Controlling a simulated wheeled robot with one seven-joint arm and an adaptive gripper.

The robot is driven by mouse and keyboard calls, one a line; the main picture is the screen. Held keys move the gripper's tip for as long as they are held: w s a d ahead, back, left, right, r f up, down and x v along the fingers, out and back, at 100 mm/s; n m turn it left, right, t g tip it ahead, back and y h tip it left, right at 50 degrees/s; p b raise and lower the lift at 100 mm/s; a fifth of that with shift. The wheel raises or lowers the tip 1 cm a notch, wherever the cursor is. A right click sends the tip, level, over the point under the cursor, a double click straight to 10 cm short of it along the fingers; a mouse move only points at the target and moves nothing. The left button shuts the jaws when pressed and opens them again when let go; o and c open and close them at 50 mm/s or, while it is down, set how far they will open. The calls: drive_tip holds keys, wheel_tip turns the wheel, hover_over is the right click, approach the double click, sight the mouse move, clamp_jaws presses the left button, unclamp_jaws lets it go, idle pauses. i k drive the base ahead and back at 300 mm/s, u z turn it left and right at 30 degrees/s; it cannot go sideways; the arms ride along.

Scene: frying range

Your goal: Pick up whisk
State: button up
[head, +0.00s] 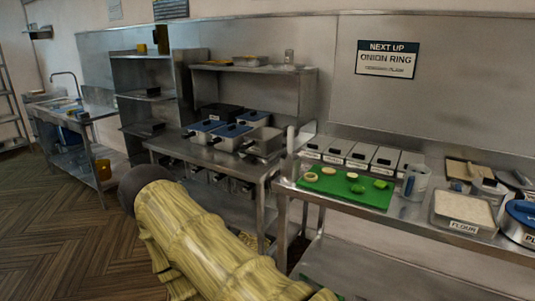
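I cannot make out a whisk for certain in the head view. Several small items crowd the right end of the steel prep table (345,216), and some are too small to tell apart. My arm, in a yellow ribbed cover, fills the lower middle of the view and has a dark rounded part at its upper left. My gripper does not show, so I cannot see its fingers or whether it holds anything.
The prep table holds a green board (345,194) with food pieces, a jug (415,183), a flour tray (434,222) and a blue-lidded container (523,212). Fryers (232,131) stand left of it. A sink counter (75,110) is far left. Wooden floor (60,225) is clear at left.

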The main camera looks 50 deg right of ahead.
sight(291, 130)
drive_tip(key=z, duration=0.4)
drive_tip(key=i, duration=0.9)
drive_tip(key=z, duration=0.6)
